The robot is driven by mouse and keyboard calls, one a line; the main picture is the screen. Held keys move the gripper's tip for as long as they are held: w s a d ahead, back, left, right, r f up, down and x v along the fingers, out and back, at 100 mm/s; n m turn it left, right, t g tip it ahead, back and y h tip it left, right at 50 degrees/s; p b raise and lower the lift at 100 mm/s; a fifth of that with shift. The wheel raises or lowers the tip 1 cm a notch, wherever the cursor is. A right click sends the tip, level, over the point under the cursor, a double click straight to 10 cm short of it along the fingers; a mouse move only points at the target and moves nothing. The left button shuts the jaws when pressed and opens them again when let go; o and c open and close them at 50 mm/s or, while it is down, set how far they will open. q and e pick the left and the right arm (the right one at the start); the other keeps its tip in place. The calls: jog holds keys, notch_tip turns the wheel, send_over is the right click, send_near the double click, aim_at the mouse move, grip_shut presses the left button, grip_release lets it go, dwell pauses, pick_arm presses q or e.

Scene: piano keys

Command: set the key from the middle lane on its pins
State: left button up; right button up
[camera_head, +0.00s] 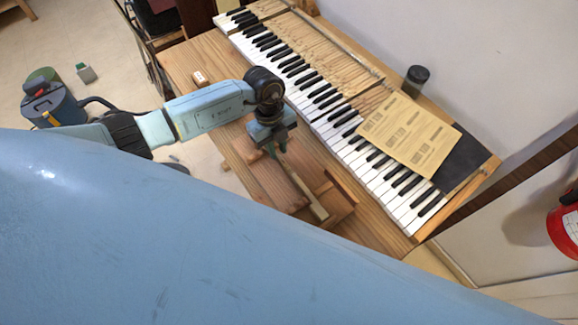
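My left gripper (276,148) points down over a wooden holder (338,193) at the near side of the wooden bench. A long, narrow light wooden key (308,196) lies along the holder, running from just below the gripper toward the lower right. The fingers are small and partly dark here, so I cannot tell whether they are closed on the key or apart. The piano keyboard (340,127) runs diagonally behind the holder. Pins are too small to make out. My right gripper is not in view. My own blue body hides the lower part of the picture.
A dark cup (415,80) and a tan paper sheet (408,132) stand and lie at the keyboard's back. A small pale block (200,78) is on the bench (190,60) at left. A red extinguisher (565,222) is at the right edge. A blue bin (52,105) stands on the floor.

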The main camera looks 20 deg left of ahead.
pick_arm(q)
jog(key=shift+f+b, duration=0.55)
jog(key=shift+f, duration=0.3)
grip_shut()
